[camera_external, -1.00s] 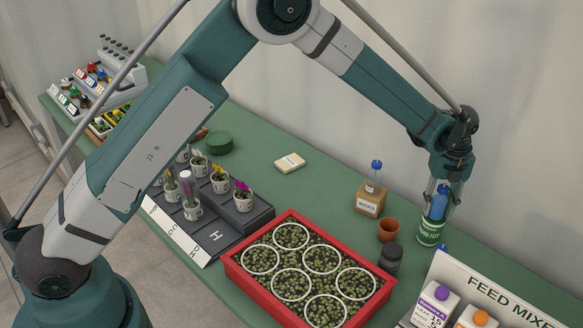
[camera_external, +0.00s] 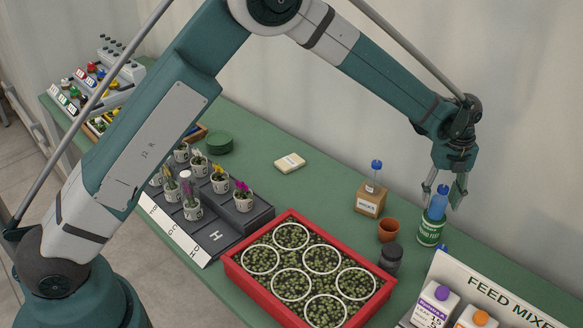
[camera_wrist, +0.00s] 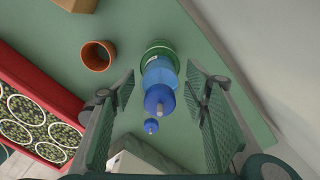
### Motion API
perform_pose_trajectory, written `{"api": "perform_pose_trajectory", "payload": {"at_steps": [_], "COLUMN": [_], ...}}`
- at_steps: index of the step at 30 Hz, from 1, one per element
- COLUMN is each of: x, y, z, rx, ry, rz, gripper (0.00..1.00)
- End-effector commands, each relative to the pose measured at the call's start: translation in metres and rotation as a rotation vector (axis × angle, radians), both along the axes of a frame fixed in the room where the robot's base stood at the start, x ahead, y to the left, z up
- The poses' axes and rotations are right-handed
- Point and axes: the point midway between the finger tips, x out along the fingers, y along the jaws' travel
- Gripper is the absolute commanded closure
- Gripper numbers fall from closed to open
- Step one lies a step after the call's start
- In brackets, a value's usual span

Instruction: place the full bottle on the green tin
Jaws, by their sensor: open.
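A blue bottle (camera_external: 440,203) with a blue cap stands upright on top of the green tin (camera_external: 430,232), which has a white lettered label. In the wrist view the blue bottle (camera_wrist: 159,88) lies between my fingers with the green tin (camera_wrist: 157,50) under it. My gripper (camera_external: 443,196) is open just above, with its fingers spread to either side of the bottle's upper part. A gap shows between each finger and the bottle in the wrist view. A second, smaller blue cap (camera_wrist: 151,126) shows beside the tin; its body is mostly hidden.
A wooden block (camera_external: 370,199) holding a blue-capped clear bottle (camera_external: 374,178), a terracotta pot (camera_external: 388,230) and a dark jar (camera_external: 390,259) stand left of the tin. A red crate (camera_external: 235,273) of seedlings and the feed-mix stand (camera_external: 497,290) are nearer. The wall is close behind.

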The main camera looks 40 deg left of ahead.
Motion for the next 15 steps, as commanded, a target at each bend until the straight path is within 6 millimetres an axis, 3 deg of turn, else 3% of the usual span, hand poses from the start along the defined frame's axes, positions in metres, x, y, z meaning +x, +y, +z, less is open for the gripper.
{"api": "perform_pose_trajectory", "payload": {"at_steps": [9,15], "x": [0.0,0.0], "y": [0.0,0.0], "z": [0.053,0.077], "rx": [0.0,0.0], "ry": [0.0,0.0], "rz": [0.0,0.0], "gripper": [0.54,0.54]}}
